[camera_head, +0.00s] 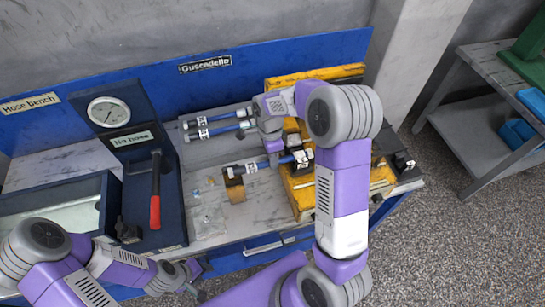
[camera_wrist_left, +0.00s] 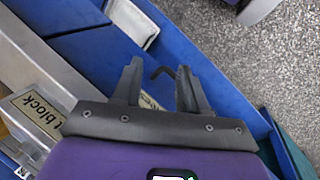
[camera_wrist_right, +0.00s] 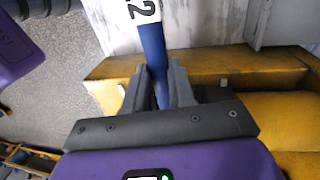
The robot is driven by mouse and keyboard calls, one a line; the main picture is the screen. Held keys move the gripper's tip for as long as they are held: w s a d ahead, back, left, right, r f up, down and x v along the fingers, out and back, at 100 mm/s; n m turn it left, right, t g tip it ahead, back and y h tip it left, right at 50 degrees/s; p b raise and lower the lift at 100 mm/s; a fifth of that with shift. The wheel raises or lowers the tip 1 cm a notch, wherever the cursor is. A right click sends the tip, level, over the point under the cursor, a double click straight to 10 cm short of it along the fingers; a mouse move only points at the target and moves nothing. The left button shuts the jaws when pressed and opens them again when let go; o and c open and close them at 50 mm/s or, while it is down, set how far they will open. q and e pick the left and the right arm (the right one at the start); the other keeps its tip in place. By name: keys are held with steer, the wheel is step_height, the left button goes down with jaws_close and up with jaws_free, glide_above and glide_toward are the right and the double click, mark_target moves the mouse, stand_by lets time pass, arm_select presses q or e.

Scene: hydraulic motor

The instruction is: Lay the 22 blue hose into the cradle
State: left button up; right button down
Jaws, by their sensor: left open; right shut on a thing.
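Which part is the cradle is unclear. My left gripper (camera_wrist_left: 160,88) is open and empty, low at the front left in the head view (camera_head: 190,276).
Two more labelled blue hoses (camera_head: 218,131) lie on a grey tray. A yellow machine (camera_head: 304,202) stands under my right arm. A grey cart (camera_head: 485,130) stands at right.

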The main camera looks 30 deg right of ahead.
steer(key=shift+f+b, duration=0.45)
steer(key=shift+f, duration=0.2)
stand_by(0.3)
steer(key=c, duration=0.9)
jaws_free()
steer(key=r, duration=0.5)
steer(key=w+r+p, duration=0.1)
steer(key=r, duration=0.1)
steer(key=shift+w+d+r, duration=0.1)
steer(key=shift+d+r, duration=0.05)
steer(key=shift+r, duration=0.05)
